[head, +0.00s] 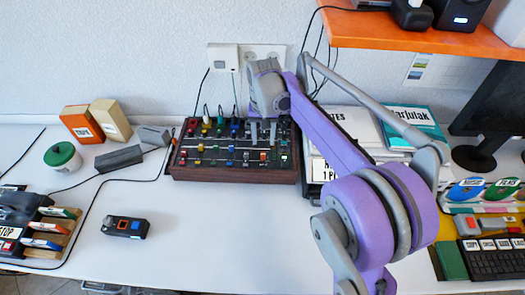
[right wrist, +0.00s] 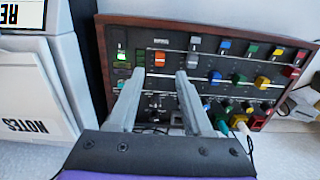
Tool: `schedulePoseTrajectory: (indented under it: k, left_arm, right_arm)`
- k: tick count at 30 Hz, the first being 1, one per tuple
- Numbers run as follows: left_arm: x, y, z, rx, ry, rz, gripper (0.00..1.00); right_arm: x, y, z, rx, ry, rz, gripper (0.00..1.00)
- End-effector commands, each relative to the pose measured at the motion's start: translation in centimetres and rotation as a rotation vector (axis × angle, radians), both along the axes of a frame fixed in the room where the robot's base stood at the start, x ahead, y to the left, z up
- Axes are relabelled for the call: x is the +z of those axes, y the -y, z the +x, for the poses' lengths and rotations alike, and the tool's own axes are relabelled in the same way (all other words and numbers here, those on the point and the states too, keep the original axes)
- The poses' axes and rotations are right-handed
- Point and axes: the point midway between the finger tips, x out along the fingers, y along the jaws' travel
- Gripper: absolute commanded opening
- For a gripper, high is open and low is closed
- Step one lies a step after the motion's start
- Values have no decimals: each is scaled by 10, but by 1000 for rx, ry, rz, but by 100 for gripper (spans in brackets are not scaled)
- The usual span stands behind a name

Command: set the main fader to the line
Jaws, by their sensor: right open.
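The mixer (head: 235,175) is a dark panel with a wooden rim, standing on the white table. Its main fader seems to be the orange-red cap (head: 262,156) near the panel's right side; its label is unreadable. In the right wrist view, which is turned around, this orange cap (right wrist: 163,59) shows just beyond the gap between my fingertips. My right gripper (head: 263,128) is open and empty over the panel's right part, fingers pointing down. It also shows in the right wrist view (right wrist: 160,73). I cannot make out the target line. My left gripper is not in view.
Several coloured knobs, caps and cables crowd the mixer. White boxes (head: 345,130) stand right of it, under my right arm. A dark grey block (head: 118,158) lies to its left. An orange shelf (head: 440,38) hangs at upper right. The table in front is mostly clear.

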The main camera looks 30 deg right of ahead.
Motion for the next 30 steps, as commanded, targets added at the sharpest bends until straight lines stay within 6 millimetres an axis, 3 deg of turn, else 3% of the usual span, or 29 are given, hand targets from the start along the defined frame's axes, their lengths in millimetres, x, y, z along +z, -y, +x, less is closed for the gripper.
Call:
schedulePoseTrajectory:
  k: [3, 10, 23, 30]
  left_arm:
    - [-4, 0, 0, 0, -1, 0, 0]
    - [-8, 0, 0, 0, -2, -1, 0]
    - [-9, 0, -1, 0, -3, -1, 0]
    - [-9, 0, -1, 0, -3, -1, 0]
  right_arm:
    - [-26, 0, 0, 1, 0, 0, 50]
    - [-59, 0, 0, 1, 1, -1, 50]
    - [-70, 0, 0, 1, 1, -1, 50]
    - [-70, 0, 0, 1, 1, -1, 9]
